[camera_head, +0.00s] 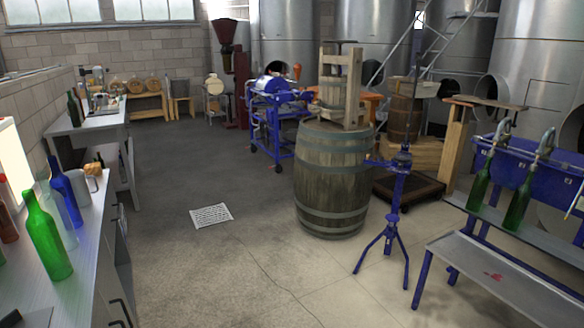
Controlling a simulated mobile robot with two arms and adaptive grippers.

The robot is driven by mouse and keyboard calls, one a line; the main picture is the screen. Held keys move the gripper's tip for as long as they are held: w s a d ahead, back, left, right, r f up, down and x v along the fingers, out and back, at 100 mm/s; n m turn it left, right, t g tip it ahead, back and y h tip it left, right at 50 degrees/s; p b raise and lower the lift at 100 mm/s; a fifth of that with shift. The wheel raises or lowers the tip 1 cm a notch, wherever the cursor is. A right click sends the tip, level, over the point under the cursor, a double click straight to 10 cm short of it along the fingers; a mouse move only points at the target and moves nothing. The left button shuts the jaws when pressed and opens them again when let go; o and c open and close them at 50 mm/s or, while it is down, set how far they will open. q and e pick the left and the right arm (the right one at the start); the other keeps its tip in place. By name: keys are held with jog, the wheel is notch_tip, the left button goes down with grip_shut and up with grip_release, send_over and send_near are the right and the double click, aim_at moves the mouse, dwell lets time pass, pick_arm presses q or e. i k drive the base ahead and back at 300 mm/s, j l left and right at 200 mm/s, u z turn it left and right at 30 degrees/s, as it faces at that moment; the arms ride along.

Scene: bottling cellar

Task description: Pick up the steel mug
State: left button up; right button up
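On the pale counter (85,265) at the left, a small mug-like thing (93,170) stands behind the bottles, near the counter's far end. It looks partly orange-brown and partly pale, with a light handle shape at its side. It is too small to tell whether it is steel. No other clear steel mug shows. Neither of my grippers can be made out. A dark shape at the bottom left corner is cut off, and I cannot tell what it is.
A green bottle (46,238) and a blue bottle (70,186) stand close before the mug-like thing. A barrel (332,180), a blue tripod stand (394,210) and a bottling bench (500,282) stand to the right.

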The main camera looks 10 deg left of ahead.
aim_at(78, 178)
jog(key=i+u, duration=0.2)
jog(key=i, duration=0.25)
jog(key=i+l+u, duration=0.15)
jog(key=i, duration=0.3)
jog(key=i+l+u, duration=0.2)
jog(key=i, duration=0.2)
jog(key=i+u, duration=0.25)
jog(key=u, duration=0.2)
jog(key=i+u, duration=0.3)
jog(key=u, duration=0.2)
jog(key=i+l+u, duration=0.15)
jog(key=u, duration=0.3)
jog(key=i+l+u, duration=0.3)
jog(key=u, duration=0.2)
jog(key=i+l+u, duration=0.2)
jog(key=u, duration=0.25)
jog(key=l, duration=0.1)
